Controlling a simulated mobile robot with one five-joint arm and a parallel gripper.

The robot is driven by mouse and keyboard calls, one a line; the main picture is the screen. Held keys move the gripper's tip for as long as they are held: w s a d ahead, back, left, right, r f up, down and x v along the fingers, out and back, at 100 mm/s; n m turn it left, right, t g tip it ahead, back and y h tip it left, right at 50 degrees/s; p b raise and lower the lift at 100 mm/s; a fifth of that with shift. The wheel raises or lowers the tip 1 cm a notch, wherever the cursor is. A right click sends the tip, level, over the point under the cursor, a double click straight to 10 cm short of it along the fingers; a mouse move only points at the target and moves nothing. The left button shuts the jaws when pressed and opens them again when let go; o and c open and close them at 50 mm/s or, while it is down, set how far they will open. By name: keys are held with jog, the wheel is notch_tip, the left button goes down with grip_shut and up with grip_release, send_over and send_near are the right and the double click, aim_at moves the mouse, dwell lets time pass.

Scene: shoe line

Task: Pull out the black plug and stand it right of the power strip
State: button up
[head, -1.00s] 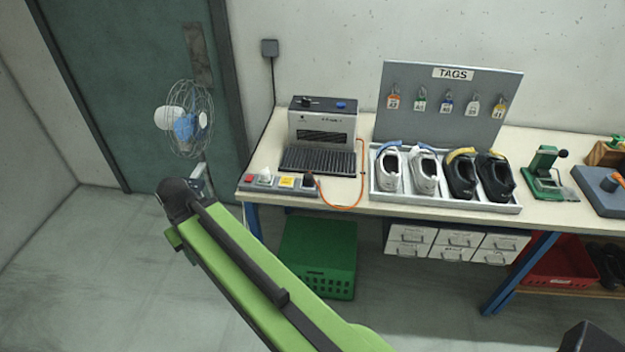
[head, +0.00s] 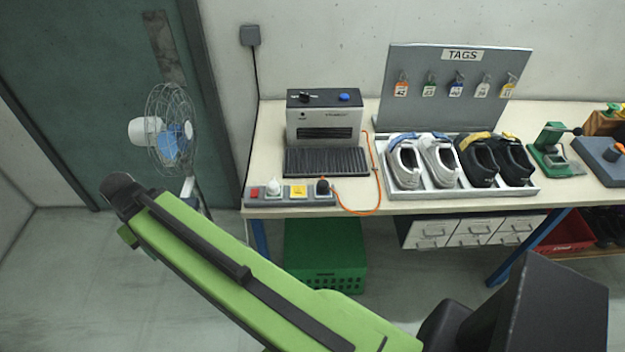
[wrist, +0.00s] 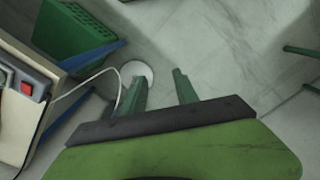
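The black plug (head: 322,186) sits upright in the right end of the grey power strip (head: 312,200), with an orange cord leading off to the right. The strip lies along the front left edge of the bench. A white plug (head: 274,187), a yellow piece (head: 299,191) and a red switch (head: 254,192) are also on it. The wrist view shows the strip's red switch (wrist: 27,88) at its left edge, but not the black plug. My gripper (wrist: 158,85) is open and empty over the floor, off the bench's end.
A fan (head: 170,130) stands left of the bench (head: 265,130). A grey machine (head: 324,120) stands behind the strip, and a shoe tray (head: 455,192) is to the right. Bare bench top lies between strip and tray, crossed by the orange cord. A green crate (head: 325,255) is below.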

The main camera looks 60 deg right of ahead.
jog(key=shift+s+a+r, duration=0.15)
jog(key=shift+s+a, duration=0.05)
jog(key=shift+o, duration=0.7)
jog(key=shift+w, duration=0.15)
jog(key=o, duration=0.4)
jog(key=d, duration=0.3)
jog(key=shift+w+d+m, duration=0.1)
jog(key=shift+w+m, duration=0.2)
jog(key=shift+w, duration=0.05)
jog(key=shift+o, duration=0.2)
jog(key=s+d+r+m+p, duration=0.1)
jog(key=s+d+m, duration=0.1)
jog(key=d, duration=0.9)
jog(key=s+d+m, duration=0.2)
jog(key=d+m, duration=0.1)
jog(key=d, duration=0.9)
jog(key=s+d+m, duration=0.1)
jog(key=s+d, duration=0.5)
jog(key=d, duration=0.1)
jog(key=s+d+r+m+p, duration=0.1)
jog(key=s+d+m, duration=0.1)
jog(key=s+d, duration=0.4)
jog(key=s+d+m, duration=0.2)
jog(key=s+d, duration=0.3)
jog(key=d, duration=0.5)
jog(key=shift+s+d+r, duration=0.15)
jog(key=shift+s+d, duration=0.05)
jog(key=shift+s, duration=0.2)
